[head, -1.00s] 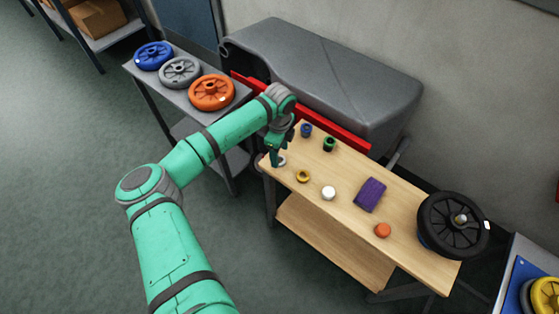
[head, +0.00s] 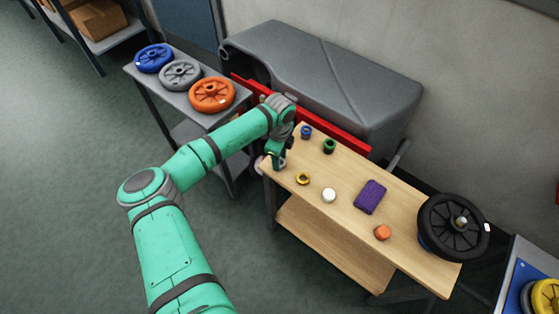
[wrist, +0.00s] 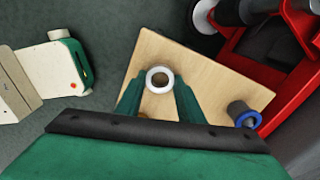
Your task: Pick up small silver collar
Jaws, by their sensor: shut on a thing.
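The small silver collar (wrist: 150,86) is a pale ring between my fingertips in the wrist view. My gripper (wrist: 160,88) is shut on it, with one green finger on each side. In the head view my gripper (head: 272,161) is over the far left end of the wooden table (head: 345,165). The collar is mostly hidden there by the fingers. In the wrist view the collar appears above the table top, with bare wood behind it.
A blue collar (head: 306,131) and a green collar (head: 329,146) stand nearby. A yellow ring (head: 303,178), white piece (head: 329,195), purple block (head: 370,197) and orange piece (head: 382,232) lie rightward. A red bar (head: 345,135) runs behind the table.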

